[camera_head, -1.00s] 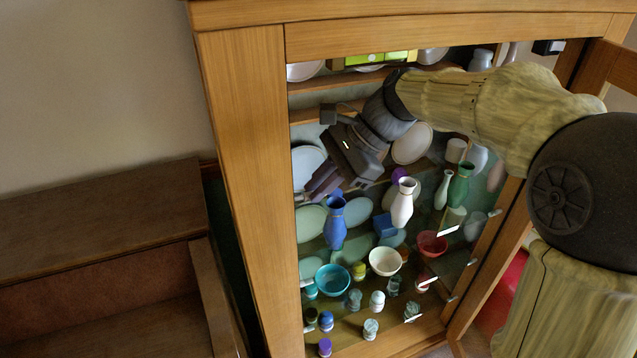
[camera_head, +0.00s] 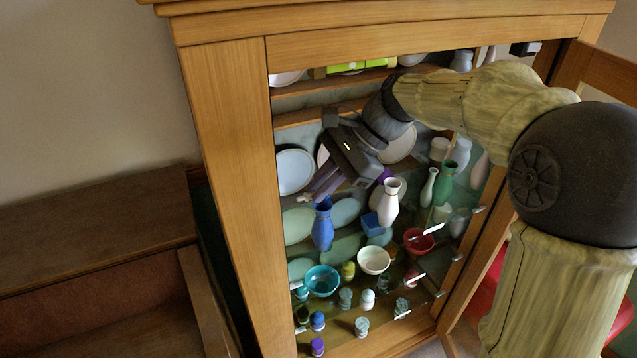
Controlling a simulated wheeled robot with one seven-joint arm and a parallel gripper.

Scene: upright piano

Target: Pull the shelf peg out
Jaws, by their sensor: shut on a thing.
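My gripper (camera_head: 309,193) reaches into the open cabinet from the upper right, with its dark fingers pointing down and left.
The wooden cabinet (camera_head: 222,150) frames the space around my arm. A white vase (camera_head: 388,204), a green vase (camera_head: 444,185), a teal bowl (camera_head: 322,280), a cream bowl (camera_head: 374,260), a red bowl (camera_head: 418,241), plates (camera_head: 294,171) and several small jars crowd the inside. An open door (camera_head: 604,72) stands at the right.

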